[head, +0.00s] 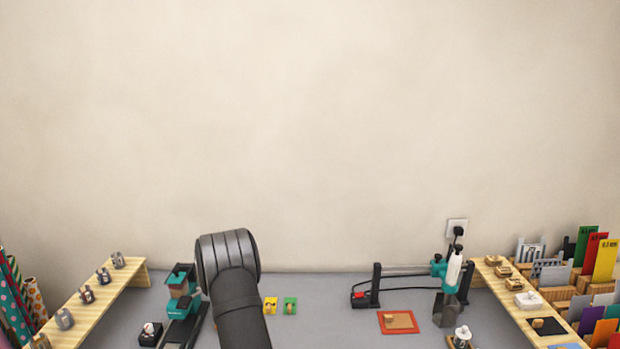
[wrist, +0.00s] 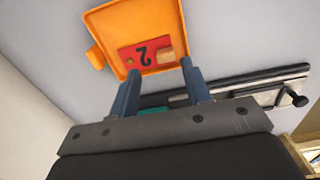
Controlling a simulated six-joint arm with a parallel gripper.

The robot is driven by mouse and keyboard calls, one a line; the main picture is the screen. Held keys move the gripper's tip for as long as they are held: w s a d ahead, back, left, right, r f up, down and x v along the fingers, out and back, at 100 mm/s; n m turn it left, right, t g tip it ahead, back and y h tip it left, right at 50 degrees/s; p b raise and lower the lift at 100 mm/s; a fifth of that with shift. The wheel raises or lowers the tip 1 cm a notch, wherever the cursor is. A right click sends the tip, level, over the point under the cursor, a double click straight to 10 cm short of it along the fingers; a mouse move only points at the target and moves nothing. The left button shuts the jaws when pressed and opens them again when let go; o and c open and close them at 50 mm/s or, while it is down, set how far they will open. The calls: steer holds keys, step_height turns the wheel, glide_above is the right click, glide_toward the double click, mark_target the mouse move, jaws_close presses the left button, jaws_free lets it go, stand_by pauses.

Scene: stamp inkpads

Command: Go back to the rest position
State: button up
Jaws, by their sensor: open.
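My gripper (wrist: 160,70) shows in the wrist view with its two blue-grey fingers apart and nothing between them. Beyond the fingertips lies an orange tray (wrist: 107,22) with a red card (wrist: 128,58) marked "2" and a small wooden block (wrist: 165,53) in it. Whether the fingertips touch the tray I cannot tell; they look apart from the block. In the head view my arm covers the gripper and part of the table.
A red-orange tray (head: 384,325) lies further right, before a teal-and-black stand (head: 447,285). Wooden shelves flank the grey table.

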steer(key=shift+f, duration=0.6)
step_height(320, 180, down, 3)
steer(key=shift+r, duration=0.1)
step_height(320, 180, up, 12)
step_height(320, 180, down, 12)
steer(key=shift+r, duration=0.1)
step_height(320, 180, up, 4)
steer(key=shift+r, duration=0.2)
steer(key=s+d+r, duration=0.2)
steer(key=d+r, duration=0.5)
steer(key=d, duration=0.5)
steer(key=s+a+r, duration=0.1)
steer(key=s+a, duration=1.3)
steer(key=s, duration=0.1)
steer(key=a+f, duration=0.2)
steer(key=a, duration=0.1)
steer(key=s+a+f, duration=0.1)
steer(key=a+f, duration=0.1)
steer(key=a, duration=0.2)
steer(key=a+f, duration=0.2)
steer(key=a, duration=0.2)
steer(key=shift+s+f, duration=0.2)
steer(key=shift+f, duration=0.15)
